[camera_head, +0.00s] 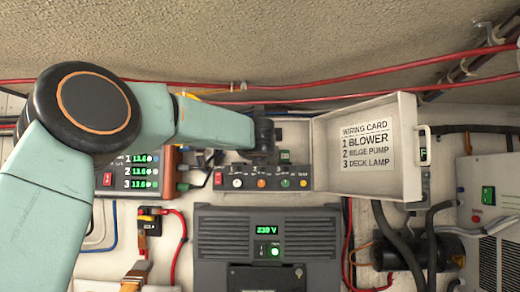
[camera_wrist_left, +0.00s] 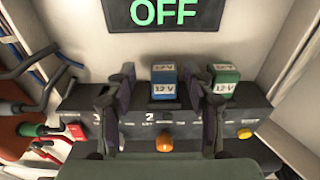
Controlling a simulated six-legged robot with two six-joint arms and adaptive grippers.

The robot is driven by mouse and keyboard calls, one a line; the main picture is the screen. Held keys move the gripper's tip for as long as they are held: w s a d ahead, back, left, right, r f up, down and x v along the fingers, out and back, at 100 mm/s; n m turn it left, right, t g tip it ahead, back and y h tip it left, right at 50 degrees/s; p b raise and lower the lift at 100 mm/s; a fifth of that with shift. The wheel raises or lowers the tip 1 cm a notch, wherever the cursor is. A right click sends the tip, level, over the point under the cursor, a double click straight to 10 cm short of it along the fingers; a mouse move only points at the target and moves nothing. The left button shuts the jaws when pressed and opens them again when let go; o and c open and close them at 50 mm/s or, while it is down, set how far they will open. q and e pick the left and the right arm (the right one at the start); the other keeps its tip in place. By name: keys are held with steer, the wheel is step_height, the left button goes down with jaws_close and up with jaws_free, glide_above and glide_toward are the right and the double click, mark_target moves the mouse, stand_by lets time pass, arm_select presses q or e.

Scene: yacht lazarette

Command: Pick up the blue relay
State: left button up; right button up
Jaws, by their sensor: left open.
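The blue relay (camera_wrist_left: 163,82), a small block marked 12 V, stands in the middle position of a dark relay panel (camera_wrist_left: 190,118) in the left wrist view. My left gripper (camera_wrist_left: 160,105) is open, with one dark finger on each side of the blue relay's column. The fingers appear apart from the relay, and nothing is between them in a grip. A similar green relay (camera_wrist_left: 223,78) stands just right of the right finger. In the head view my left gripper (camera_head: 264,150) is over the panel and hides the blue relay. My right gripper is not in view.
A display reading OFF (camera_wrist_left: 164,12) is above the relays. An open white door with a wiring card (camera_head: 366,146) stands right of the panel. A 230 V unit (camera_head: 268,242) is below. Red cables (camera_head: 350,75) cross above, and more wires lie at left.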

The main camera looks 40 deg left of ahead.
arm_select(q)
steer(key=shift+f+x, duration=0.25)
steer(key=shift+x, duration=0.9)
steer(key=shift+w+d, duration=0.15)
steer(key=shift+w, duration=0.05)
steer(key=shift+s+d+r, duration=0.1)
steer(key=shift+s+d, duration=0.1)
steer(key=shift+d, duration=0.15)
steer(key=shift+c, duration=0.2)
steer(key=shift+s+r, duration=0.1)
steer(key=shift+s, duration=0.1)
steer(key=shift+c, duration=0.8)
steer(key=shift+a, duration=0.15)
steer(key=shift+c, duration=1.4)
steer(key=shift+w+a, duration=0.15)
steer(key=shift+w, duration=0.05)
steer(key=c, duration=0.6)
